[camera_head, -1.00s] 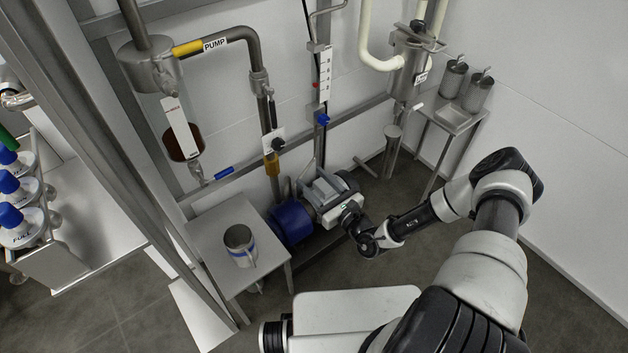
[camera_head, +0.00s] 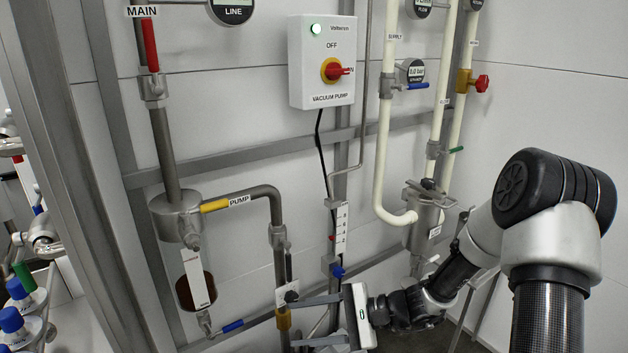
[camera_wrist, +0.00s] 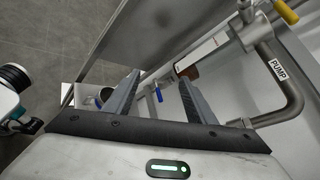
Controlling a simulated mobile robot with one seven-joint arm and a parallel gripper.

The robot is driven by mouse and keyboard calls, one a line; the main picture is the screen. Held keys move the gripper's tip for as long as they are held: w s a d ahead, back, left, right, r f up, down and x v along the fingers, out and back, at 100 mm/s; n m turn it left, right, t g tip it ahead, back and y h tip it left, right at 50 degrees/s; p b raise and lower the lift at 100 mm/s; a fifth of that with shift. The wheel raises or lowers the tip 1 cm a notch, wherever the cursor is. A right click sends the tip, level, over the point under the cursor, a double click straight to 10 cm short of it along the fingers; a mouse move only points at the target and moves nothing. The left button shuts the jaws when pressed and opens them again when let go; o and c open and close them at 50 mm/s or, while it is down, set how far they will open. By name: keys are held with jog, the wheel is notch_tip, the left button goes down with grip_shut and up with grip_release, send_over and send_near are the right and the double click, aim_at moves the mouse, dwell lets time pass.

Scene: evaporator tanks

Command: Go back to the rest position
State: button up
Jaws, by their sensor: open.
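My gripper (camera_head: 292,322) is at the lower middle of the head view, in front of the pump pipework. Its two grey fingers point left and stand apart, with nothing between them. In the wrist view the fingers (camera_wrist: 160,82) are also spread and empty.
The vacuum pump switch box (camera_head: 322,62) is on the wall above, with a green light. The pump pipe (camera_head: 262,192) and an orange-yellow valve (camera_head: 283,318) are close to my fingers in the picture. A metal vessel (camera_head: 424,222) hangs near my forearm. A steel post (camera_head: 85,180) stands left.

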jog(key=s+d+r+n+t+h, duration=0.2)
jog(key=s+d+r+n+h, duration=0.45)
jog(key=s+d+r, duration=0.35)
jog(key=s+d+r+n+t+h, duration=0.2)
jog(key=s+d+r+n+h, duration=0.35)
jog(key=s+r+h, duration=0.4)
notch_tip(320, 180, up, 17)
jog(key=w+y+p, duration=0.1)
jog(key=p, duration=1.3)
jog(key=shift+d+f+m+y, duration=0.2)
jog(key=shift+d+m+y, duration=0.1)
dwell(0.7)
